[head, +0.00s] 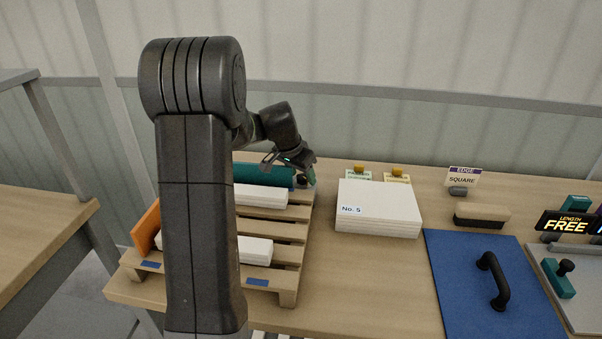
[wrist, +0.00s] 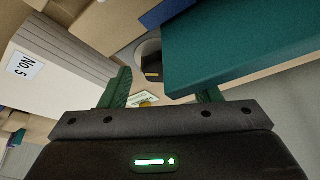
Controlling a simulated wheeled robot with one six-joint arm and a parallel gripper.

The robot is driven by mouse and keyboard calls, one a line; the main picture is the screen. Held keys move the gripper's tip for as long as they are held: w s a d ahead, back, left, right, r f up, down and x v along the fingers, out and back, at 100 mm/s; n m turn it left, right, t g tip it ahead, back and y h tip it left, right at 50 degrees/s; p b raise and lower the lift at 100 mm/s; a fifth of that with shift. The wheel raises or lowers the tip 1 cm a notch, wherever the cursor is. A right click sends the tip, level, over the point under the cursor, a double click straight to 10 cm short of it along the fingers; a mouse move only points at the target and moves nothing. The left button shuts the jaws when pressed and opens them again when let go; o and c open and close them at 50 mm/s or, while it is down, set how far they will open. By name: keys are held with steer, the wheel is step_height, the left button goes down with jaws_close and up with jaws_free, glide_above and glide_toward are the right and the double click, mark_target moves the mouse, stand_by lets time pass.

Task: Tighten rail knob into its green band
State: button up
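A dark grey round knob (wrist: 150,62) with a small yellow mark shows in the wrist view, beside the teal rail (wrist: 240,45). The rail partly covers it. In the head view the teal rail (head: 262,176) lies along the back of the wooden pallet. My gripper (head: 305,180) is at the rail's right end. In the wrist view my gripper (wrist: 165,88) has its green fingers apart, with the knob beyond and between them; no contact is visible. The right finger is partly hidden by the rail. I cannot make out a green band.
A white stack marked No. 5 (head: 378,204) stands right of the pallet (head: 288,254). Behind it are cards with yellow knobs (head: 397,173).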

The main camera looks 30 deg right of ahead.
steer(key=c, duration=0.9)
steer(key=shift+w+f+m+b, duration=0.1)
steer(key=shift+f+m+b, duration=0.1)
steer(key=shift+m+b, duration=0.5)
steer(key=shift+r+m+g+b, duration=0.2)
steer(key=shift+m+g+b, duration=0.2)
steer(key=o, duration=1)
steer(key=v, duration=1.4)
steer(key=shift+f, duration=0.1)
